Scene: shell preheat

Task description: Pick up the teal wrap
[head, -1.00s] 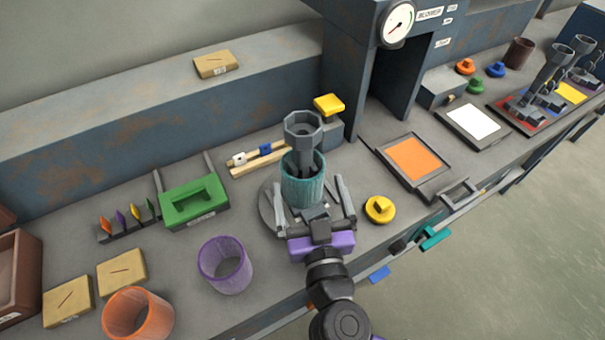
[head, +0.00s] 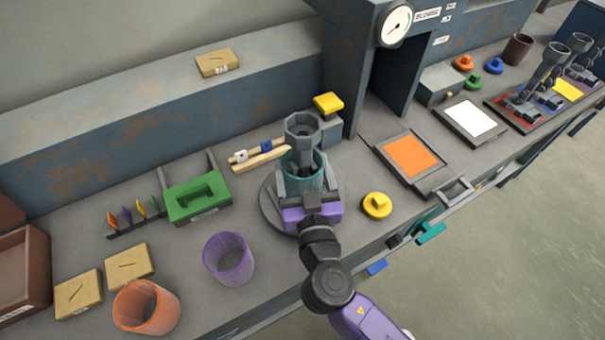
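The teal wrap (head: 306,182) is a see-through mesh sleeve standing upright on a round grey disc (head: 270,212) in the middle of the bench. A grey part with a wide octagonal head (head: 303,128) stands with its stem inside the wrap, and the head rises above the rim. My gripper (head: 306,183) reaches in from the front, one finger on each side of the wrap. The fingers appear closed against its sides. The purple gripper body hides the wrap's lower front. I see no gap between wrap and disc, but its base is hidden.
A purple mesh cup (head: 228,260) and an orange one (head: 146,308) stand front left. A green block (head: 197,197) sits behind them. A yellow knob (head: 376,206) lies close right of my gripper. A yellow-topped post (head: 328,104) and the gauge housing (head: 345,60) rise behind.

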